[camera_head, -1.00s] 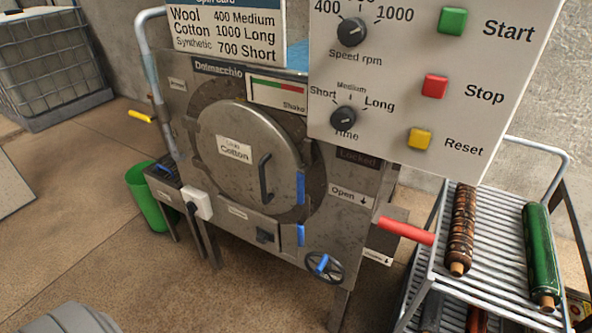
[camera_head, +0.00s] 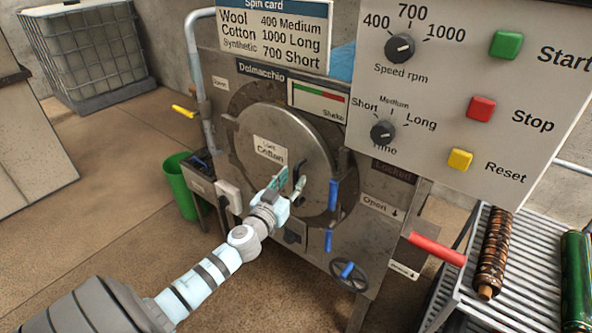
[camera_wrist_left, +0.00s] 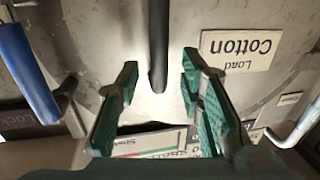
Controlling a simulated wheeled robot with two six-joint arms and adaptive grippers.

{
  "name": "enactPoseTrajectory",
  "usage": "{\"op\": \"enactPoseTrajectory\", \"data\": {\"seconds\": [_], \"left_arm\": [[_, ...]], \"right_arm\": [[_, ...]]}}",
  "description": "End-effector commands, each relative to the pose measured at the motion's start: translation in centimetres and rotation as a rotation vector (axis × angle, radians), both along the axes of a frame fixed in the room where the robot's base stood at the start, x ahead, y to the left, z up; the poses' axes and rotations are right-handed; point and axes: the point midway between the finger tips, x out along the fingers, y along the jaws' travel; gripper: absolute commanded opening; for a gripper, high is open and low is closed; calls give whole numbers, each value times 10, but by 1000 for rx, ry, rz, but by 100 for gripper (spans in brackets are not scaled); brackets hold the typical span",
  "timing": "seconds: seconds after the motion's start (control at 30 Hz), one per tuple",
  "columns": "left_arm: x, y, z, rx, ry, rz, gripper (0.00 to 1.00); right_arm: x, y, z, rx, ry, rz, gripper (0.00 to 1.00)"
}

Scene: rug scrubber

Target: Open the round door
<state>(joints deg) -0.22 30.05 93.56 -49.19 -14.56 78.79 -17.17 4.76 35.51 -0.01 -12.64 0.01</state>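The round door (camera_head: 310,150) is a grey metal disc on the front of the machine, lying flat against its frame. It bears a label reading "Load Cotton". A dark vertical bar handle (camera_wrist_left: 158,45) stands out from the door. My left gripper (camera_head: 289,181) is at this handle and partly covers it in the head view. In the left wrist view its green fingers (camera_wrist_left: 158,75) are open, one on each side of the handle's line. I cannot tell how deep the handle sits between them. A blue latch handle (camera_head: 333,195) is at the door's right edge. My right gripper is out of view.
A control panel (camera_head: 450,140) with knobs and buttons hangs in front at upper right. A red lever (camera_head: 437,248) sticks out at the machine's right. A cart (camera_head: 455,300) with rollers stands at lower right, a green bin (camera_head: 180,188) at left.

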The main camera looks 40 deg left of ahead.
Motion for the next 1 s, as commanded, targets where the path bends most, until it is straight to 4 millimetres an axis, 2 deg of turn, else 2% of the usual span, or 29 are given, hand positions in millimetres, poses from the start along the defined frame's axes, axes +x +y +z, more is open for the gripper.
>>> {"op": "enactPoseTrajectory", "data": {"seconds": [0.1,0.2,0.47,0.5,0.7,1.0], "left_arm": [[20,5,1,-1,-1,1,34],[30,6,-1,-2,1,0,34],[33,7,-1,-1,1,-1,34],[33,7,-1,-1,1,-1,33],[33,7,-1,0,1,-1,1],[32,7,-1,0,2,-1,0]], "right_arm": [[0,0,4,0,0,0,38],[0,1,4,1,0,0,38],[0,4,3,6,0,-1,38],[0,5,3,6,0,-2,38],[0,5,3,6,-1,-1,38],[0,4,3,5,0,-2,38]]}}
